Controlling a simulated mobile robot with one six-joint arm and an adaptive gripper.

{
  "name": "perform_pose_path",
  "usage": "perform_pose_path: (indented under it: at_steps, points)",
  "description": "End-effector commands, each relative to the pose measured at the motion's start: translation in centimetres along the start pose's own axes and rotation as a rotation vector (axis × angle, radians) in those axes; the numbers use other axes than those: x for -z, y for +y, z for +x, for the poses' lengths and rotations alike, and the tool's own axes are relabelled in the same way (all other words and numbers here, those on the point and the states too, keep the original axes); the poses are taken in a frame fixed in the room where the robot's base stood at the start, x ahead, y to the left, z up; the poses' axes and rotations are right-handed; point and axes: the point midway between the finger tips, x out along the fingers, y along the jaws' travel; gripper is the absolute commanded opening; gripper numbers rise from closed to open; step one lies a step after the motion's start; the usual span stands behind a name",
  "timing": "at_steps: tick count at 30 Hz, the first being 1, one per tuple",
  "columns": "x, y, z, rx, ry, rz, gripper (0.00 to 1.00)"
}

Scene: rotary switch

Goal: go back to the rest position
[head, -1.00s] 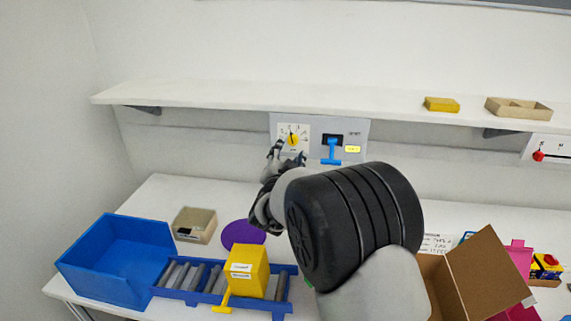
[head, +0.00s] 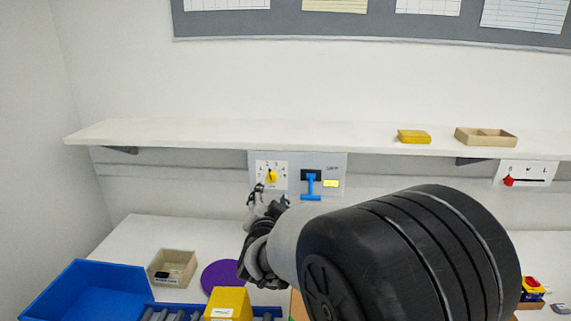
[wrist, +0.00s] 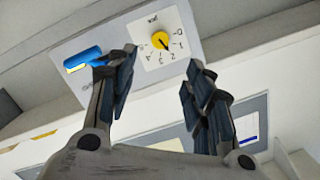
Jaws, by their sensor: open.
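The yellow rotary knob (head: 271,177) sits on a white dial plate on the grey wall panel under the shelf. In the wrist view the knob (wrist: 160,41) lies beyond my fingertips, between them, with a numbered scale around it. My gripper (head: 262,196) is in front of the panel, just below and left of the knob. In the wrist view my gripper (wrist: 162,65) has its two fingers spread apart with nothing between them, clear of the knob. My black arm link hides part of the table.
Beside the dial is a blue lever (head: 312,184) with a yellow label. A shelf (head: 250,134) runs above, holding a yellow box (head: 413,136) and a wooden tray (head: 486,146). Below are a blue bin (head: 85,294), a small beige box (head: 163,257) and a purple disc (head: 214,266).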

Motion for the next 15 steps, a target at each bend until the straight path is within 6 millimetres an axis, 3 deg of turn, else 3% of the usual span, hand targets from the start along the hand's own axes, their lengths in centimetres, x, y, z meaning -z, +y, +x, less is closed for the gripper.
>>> perform_pose_path:
  at_steps: [1, 3, 8, 15]
  points:
    - [2.0, 0.3, -1.3, 0.002, -0.049, -0.015, 0.47]
    - [3.5, 0.9, -3.6, 0.002, -0.145, -0.054, 0.47]
    - [5.3, 4.0, -10.8, -0.022, -0.363, -0.169, 0.47]
    - [5.3, 11.8, -25.3, -0.139, -0.677, -0.363, 0.47]
